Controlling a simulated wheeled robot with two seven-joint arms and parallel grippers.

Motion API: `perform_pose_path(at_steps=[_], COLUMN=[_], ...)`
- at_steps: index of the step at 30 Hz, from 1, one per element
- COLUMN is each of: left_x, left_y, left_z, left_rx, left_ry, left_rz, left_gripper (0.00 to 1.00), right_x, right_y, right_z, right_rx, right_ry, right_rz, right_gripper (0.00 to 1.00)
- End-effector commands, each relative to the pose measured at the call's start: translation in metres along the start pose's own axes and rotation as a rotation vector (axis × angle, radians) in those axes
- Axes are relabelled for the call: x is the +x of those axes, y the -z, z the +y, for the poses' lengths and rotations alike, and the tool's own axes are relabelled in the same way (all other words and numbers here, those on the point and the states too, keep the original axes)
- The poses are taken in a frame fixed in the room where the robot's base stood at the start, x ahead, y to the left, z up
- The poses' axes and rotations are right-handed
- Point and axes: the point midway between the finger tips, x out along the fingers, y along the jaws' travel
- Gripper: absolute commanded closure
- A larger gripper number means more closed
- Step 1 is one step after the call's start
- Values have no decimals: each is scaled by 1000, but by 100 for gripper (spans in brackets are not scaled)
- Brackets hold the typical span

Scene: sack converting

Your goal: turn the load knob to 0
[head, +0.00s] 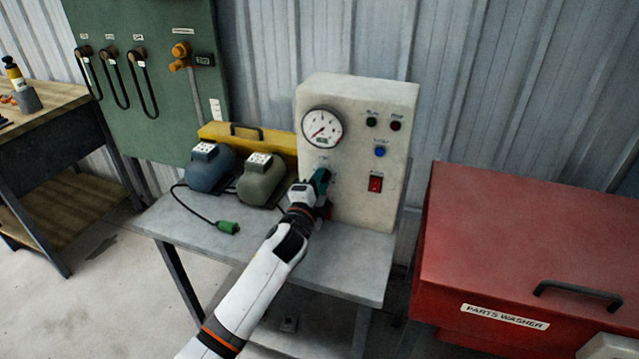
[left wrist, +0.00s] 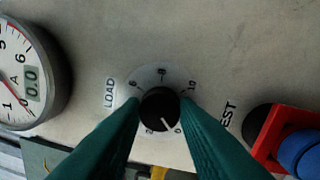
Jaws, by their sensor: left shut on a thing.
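The load knob (left wrist: 160,108) is a round black knob on a pale numbered dial (left wrist: 163,74) beside the word LOAD on the cream test panel (head: 370,175). Its white pointer line points down and right in the left wrist view, between the 2 and the 0, nearer the 0. My left gripper (head: 321,181), with dark green fingers, is shut on the knob, one finger on each side. The left finger covers part of the dial. In the head view my gripper hides the knob. My right gripper is not in view.
A round gauge (head: 322,127) sits above the knob; its small display reads 0.0 in the left wrist view. A red rocker switch (head: 376,184) and a blue button (head: 380,152) are to the right. Two motors (head: 208,168) stand left on the grey bench (head: 350,262).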

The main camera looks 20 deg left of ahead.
Motion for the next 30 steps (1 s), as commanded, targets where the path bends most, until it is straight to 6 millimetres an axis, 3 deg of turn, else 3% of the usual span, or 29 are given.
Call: perform_pose_path(at_steps=[7, 8, 12, 23, 30], left_x=[0, 0, 0, -5, -45], left_y=[0, 0, 0, 0, 1], left_z=[-2, -2, -1, -1, -2], left_rx=[-3, -3, -2, 0, 0], left_ry=[3, 3, 2, 1, 3], left_rz=[1, 1, 1, 0, 0], left_gripper=[95, 71, 50, 50, 50], right_x=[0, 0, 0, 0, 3], right_y=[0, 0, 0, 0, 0], right_z=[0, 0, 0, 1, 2], right_rx=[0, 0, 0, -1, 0], right_ry=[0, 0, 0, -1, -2], right_rz=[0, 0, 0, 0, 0], right_gripper=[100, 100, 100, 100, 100])
